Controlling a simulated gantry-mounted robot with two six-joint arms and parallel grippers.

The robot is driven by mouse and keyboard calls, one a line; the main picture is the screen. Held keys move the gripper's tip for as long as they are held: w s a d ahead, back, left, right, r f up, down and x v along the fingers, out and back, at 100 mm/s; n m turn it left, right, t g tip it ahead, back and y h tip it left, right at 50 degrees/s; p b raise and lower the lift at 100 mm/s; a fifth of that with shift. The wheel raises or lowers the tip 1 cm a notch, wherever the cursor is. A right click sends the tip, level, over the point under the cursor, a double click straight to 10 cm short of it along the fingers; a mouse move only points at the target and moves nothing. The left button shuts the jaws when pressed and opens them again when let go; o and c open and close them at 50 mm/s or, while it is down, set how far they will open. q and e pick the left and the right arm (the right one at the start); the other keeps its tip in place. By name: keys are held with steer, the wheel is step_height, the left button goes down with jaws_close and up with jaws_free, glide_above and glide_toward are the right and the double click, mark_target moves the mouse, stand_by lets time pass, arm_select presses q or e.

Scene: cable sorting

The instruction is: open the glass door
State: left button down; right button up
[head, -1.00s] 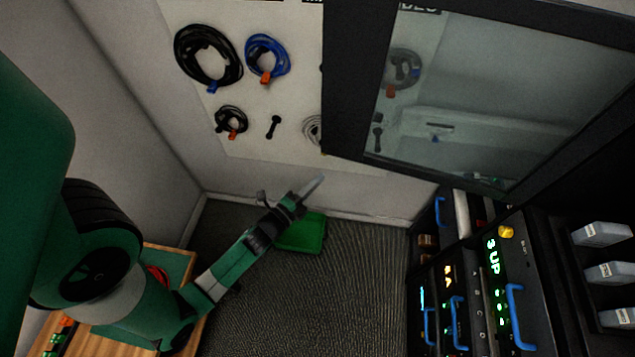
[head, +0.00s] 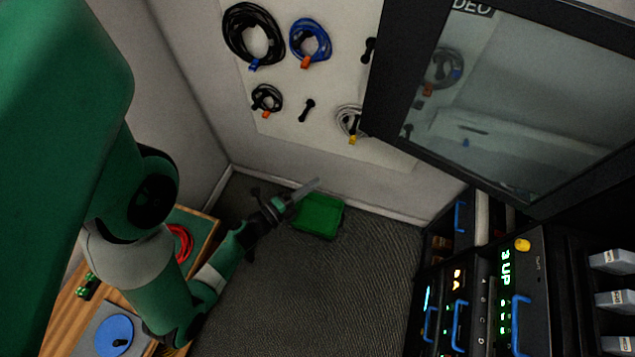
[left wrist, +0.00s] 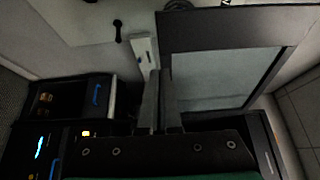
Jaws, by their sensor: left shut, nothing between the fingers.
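The glass door (head: 415,155) is a dark-framed panel with a see-through pane (head: 510,105) at the upper right of the head view. It stands out from the equipment rack, whose fronts show uncovered below it. In the left wrist view its frame (left wrist: 225,28) and pane (left wrist: 213,78) lie just beyond the fingers. My left gripper (head: 308,189) is shut and empty, left of the door and apart from it in the head view. In the left wrist view the shut fingers (left wrist: 160,85) overlap the door's left edge; contact cannot be told. My right gripper is not in view.
The rack (head: 480,300) with blue handles and lit displays is at lower right. A pegboard (head: 330,85) with coiled cables hangs on the back wall. A green tray (head: 320,216) lies on the floor. A wooden table (head: 75,310) is at lower left.

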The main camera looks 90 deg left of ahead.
arm_select(q)
steer(key=s, duration=0.2)
steer(key=shift+s+d, duration=0.35)
